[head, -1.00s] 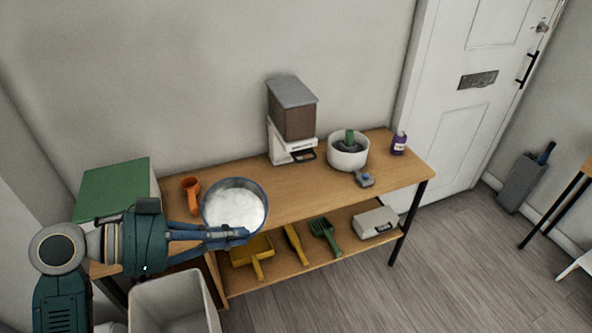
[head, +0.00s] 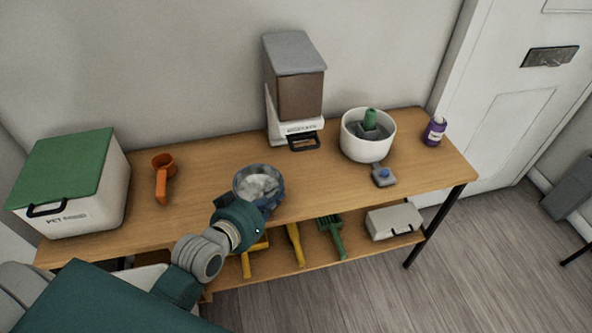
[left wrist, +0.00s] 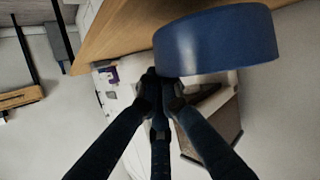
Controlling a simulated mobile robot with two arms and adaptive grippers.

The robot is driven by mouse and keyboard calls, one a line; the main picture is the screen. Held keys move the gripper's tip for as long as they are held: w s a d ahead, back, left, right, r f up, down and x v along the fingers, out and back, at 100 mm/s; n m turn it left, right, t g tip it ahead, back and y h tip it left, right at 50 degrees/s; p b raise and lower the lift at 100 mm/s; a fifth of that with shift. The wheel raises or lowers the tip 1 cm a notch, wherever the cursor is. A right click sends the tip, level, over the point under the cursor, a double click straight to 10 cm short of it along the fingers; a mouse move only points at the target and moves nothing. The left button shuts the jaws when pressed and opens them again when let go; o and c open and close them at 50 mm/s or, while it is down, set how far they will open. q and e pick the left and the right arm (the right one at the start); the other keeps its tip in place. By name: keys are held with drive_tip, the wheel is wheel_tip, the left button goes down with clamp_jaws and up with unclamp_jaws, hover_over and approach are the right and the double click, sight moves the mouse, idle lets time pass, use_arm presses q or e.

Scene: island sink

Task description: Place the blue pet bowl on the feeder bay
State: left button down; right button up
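The blue pet bowl (head: 275,200) holds whitish contents and is over the front part of the table, left of the feeder. My left gripper (head: 254,208) is at the bowl's near side, its fingers mostly hidden by the wrist in the head view. In the left wrist view the fingertips (left wrist: 166,82) are drawn together at the edge of the bowl (left wrist: 220,42), and the gripper looks shut on it. The feeder (head: 296,95) stands against the wall with a grey lid and brown hopper. Its bay (head: 303,141) is low at its front and empty. My right gripper is out of view.
A white pot (head: 367,146) with a green-handled item, a grey-blue tool (head: 383,175) and a purple bottle (head: 434,132) stand right of the feeder. An orange scoop (head: 162,180) and green-lidded bin (head: 75,190) are left. The tabletop (head: 215,160) between scoop and feeder is clear.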

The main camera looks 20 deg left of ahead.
use_arm(q)
drive_tip(key=shift+w+d+f+b, duration=0.2)
drive_tip(key=shift+d+f+b, duration=0.1)
drive_tip(key=shift+d+f, duration=0.45)
drive_tip(key=shift+w+d+r+n, duration=0.1)
drive_tip(key=shift+w+n, duration=0.05)
drive_tip(key=shift+w, duration=0.5)
drive_tip(key=shift+w+d+r+n, duration=0.1)
drive_tip(key=shift+w+n, duration=0.05)
drive_tip(key=shift+w, duration=0.45)
drive_tip(key=w, duration=0.3)
drive_tip(key=w+d, duration=0.1)
drive_tip(key=w, duration=0.6)
drive_tip(key=shift+d+f+p, duration=0.2)
drive_tip(key=shift+d+p, duration=0.05)
drive_tip(key=shift+p, duration=0.15)
drive_tip(key=shift+w, duration=0.6)
drive_tip(key=w, duration=0.3)
drive_tip(key=shift+w+d, duration=0.35)
drive_tip(key=shift+w, duration=0.05)
drive_tip(key=shift+f, duration=0.85)
drive_tip(key=shift+r, duration=0.1)
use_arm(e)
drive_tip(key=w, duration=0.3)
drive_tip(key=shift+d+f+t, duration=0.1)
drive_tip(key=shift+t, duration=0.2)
